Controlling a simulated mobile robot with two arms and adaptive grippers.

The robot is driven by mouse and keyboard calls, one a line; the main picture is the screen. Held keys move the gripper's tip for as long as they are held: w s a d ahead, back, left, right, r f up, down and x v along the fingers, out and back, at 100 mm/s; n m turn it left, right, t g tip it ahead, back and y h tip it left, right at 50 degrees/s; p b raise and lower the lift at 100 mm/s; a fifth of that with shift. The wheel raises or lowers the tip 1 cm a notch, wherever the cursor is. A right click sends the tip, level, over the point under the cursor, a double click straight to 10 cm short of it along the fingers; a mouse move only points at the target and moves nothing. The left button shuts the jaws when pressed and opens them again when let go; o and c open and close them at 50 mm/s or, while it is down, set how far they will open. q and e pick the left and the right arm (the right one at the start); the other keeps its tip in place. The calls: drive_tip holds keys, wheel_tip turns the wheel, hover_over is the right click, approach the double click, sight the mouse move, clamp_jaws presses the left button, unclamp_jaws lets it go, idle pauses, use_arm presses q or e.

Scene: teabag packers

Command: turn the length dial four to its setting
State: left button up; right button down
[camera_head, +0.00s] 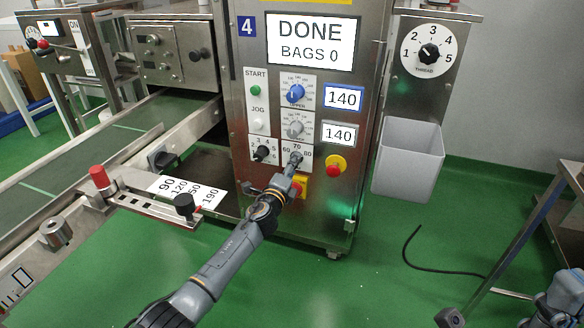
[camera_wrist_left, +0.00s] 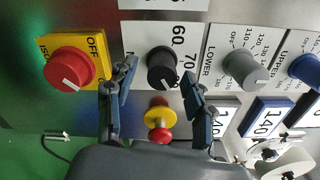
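The black dial (camera_head: 296,157) with a scale reading 60, 70, 80 is low on the steel front panel marked 4 (camera_head: 246,26). In the left wrist view the black knob (camera_wrist_left: 162,68) sits between my two fingertips, its scale sideways. My left gripper (camera_head: 294,170) reaches up to this dial and partly covers it. In the left wrist view my left gripper (camera_wrist_left: 160,76) is open, one finger on each side of the knob with visible gaps.
A black dial (camera_head: 262,153) numbered to 6 is just left. A red knob (camera_wrist_left: 70,67) on a yellow plate and a red emergency button (camera_head: 334,169) are close by. Grey (camera_head: 294,128) and blue (camera_head: 295,93) dials are above. A bin (camera_head: 408,158) hangs right.

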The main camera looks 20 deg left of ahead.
use_arm(q)
drive_tip(key=s, duration=1.2)
drive_tip(key=shift+a, duration=0.25)
